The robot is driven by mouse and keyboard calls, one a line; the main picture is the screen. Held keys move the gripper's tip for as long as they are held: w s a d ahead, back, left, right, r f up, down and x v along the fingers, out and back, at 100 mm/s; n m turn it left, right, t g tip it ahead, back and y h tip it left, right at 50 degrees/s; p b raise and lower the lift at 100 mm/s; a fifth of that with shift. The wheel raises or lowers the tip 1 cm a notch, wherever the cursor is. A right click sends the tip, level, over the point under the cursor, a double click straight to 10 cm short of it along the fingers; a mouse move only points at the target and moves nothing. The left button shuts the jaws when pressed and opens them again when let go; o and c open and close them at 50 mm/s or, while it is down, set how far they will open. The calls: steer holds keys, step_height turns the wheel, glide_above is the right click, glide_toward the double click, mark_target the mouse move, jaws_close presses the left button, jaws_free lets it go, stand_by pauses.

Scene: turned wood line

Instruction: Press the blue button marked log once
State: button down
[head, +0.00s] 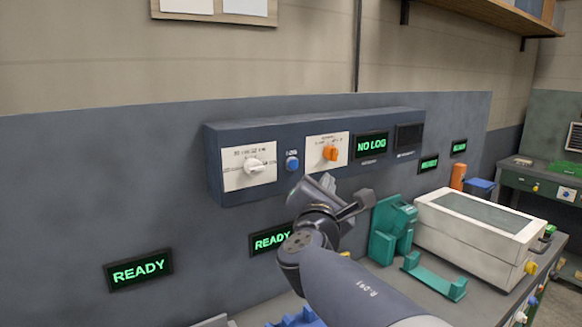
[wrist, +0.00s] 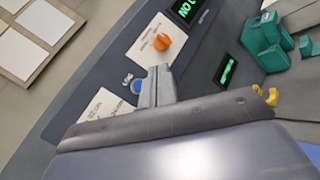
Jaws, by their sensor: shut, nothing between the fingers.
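The round blue button (head: 292,163) sits on the front of the dark wall-mounted panel (head: 330,120), under a small label. It lies between a white dial and an orange knob. In the wrist view the blue button (wrist: 137,87) shows just left of my gripper's fingers. My gripper (head: 322,184) is shut and empty, in front of the panel and a little below and right of the button in the head view. In the wrist view my gripper (wrist: 158,72) points at the panel. Whether it touches the panel cannot be told. A green display (head: 370,146) reads "NO LOG".
A white dial (head: 253,165) and an orange knob (head: 330,153) flank the button. Two "READY" displays (head: 138,270) are on the wall below. Green holders (head: 392,230) and a white lidded box (head: 475,230) stand on the bench at right.

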mark_target(293, 165)
steer(key=shift+w, duration=0.15)
steer(key=shift+w+a+p, duration=0.4)
steer(key=shift+w+a, duration=0.4)
steer(key=shift+w, duration=0.35)
steer(key=shift+w+a+p, duration=0.4)
steer(key=shift+w+a, duration=0.45)
steer(key=shift+w, duration=0.35)
steer(key=shift+w+a+p, duration=0.4)
steer(key=shift+w+a, duration=0.4)
steer(key=shift+w, duration=0.35)
steer(key=shift+w, duration=0.1)
steer(key=shift+w+a, duration=0.2)
steer(key=shift+w, duration=0.05)
steer(key=shift+w+a, duration=0.25)
steer(key=shift+w, duration=0.05)
steer(key=shift+d, duration=0.1)
stand_by(0.3)
steer(key=shift+s+d+b, duration=0.4)
steer(key=shift+s+b, duration=0.25)
steer(key=shift+b, duration=0.05)
